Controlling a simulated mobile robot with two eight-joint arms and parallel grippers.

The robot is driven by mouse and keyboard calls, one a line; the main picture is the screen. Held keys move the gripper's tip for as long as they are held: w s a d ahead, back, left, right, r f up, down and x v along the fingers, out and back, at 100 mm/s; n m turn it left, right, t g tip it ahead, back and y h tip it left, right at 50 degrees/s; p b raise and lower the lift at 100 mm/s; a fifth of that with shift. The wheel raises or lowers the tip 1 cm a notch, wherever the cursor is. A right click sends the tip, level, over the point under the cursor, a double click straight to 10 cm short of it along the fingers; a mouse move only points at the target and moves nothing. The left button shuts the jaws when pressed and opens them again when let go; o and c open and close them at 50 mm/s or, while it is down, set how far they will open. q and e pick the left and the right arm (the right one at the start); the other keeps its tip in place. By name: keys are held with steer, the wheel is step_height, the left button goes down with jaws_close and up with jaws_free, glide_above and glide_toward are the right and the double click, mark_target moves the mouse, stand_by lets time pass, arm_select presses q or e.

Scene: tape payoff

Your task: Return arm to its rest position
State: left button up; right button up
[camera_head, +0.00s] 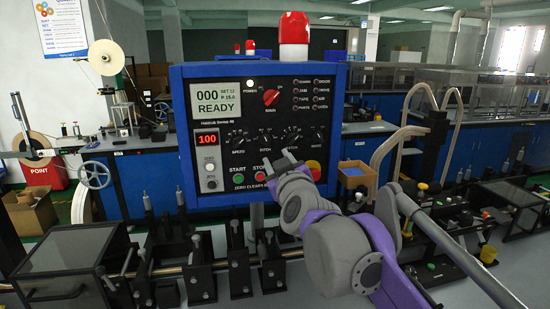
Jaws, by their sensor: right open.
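My right arm, grey and purple, reaches in from the lower right. Its gripper (270,168) is small in the picture and points away, in front of the lower part of a blue control panel (222,125). The gripper is open and I see nothing held in it. I cannot tell whether it touches the panel. The arm hides part of the panel's lower right and the bench behind it. My left gripper is not in view.
The panel has a READY display (217,105), a green start button (237,181), knobs and a red beacon (293,38) on top. Black brackets (198,270) stand along a rod below. A cardboard box (355,178) stands behind my arm. A tape reel (106,57) is at left.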

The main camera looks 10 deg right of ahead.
steer(key=shift+s+f, duration=0.1)
steer(key=s+d+f+m+g+p, duration=0.1)
steer(key=s+f+g, duration=0.5)
steer(key=s+f, duration=1)
steer(key=s+d+f+m+g+p, duration=0.1)
steer(key=s+f+g, duration=0.5)
steer(key=s+f, duration=1)
step_height(320, 180, down, 8)
steer(key=shift+s+d+m+g+p, duration=0.35)
steer(key=shift+d+m, duration=0.45)
steer(key=shift+m, duration=0.4)
steer(key=shift+a, duration=0.1)
